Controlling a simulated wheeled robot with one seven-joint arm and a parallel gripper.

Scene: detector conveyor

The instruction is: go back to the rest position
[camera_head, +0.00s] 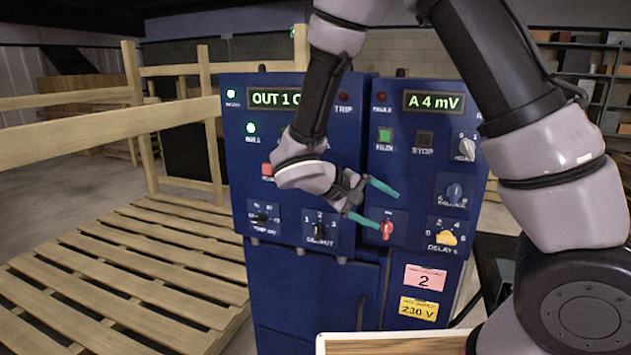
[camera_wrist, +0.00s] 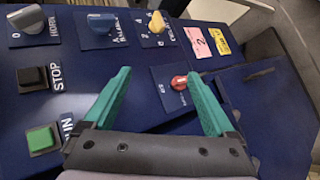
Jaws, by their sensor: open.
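My gripper (camera_head: 373,203) is in front of the blue control cabinet (camera_head: 255,300), with its teal fingers spread apart and nothing between them. In the wrist view my gripper (camera_wrist: 160,95) is also open, and a small red knob (camera_wrist: 179,82) shows beyond the fingers, near the right one. The red knob (camera_head: 387,229) in the head view lies close to the lower fingertip; I cannot tell whether they touch. My arm reaches across the panel from the upper right and hides part of its middle.
A green RUN button (camera_head: 385,135), a dark STOP button (camera_head: 424,139), a blue knob (camera_head: 454,192) and a yellow knob (camera_head: 446,238) are on the right panel. A wooden pallet (camera_head: 110,275) and wooden rails (camera_head: 110,125) stand left. A wood-edged surface (camera_head: 395,344) is at the bottom.

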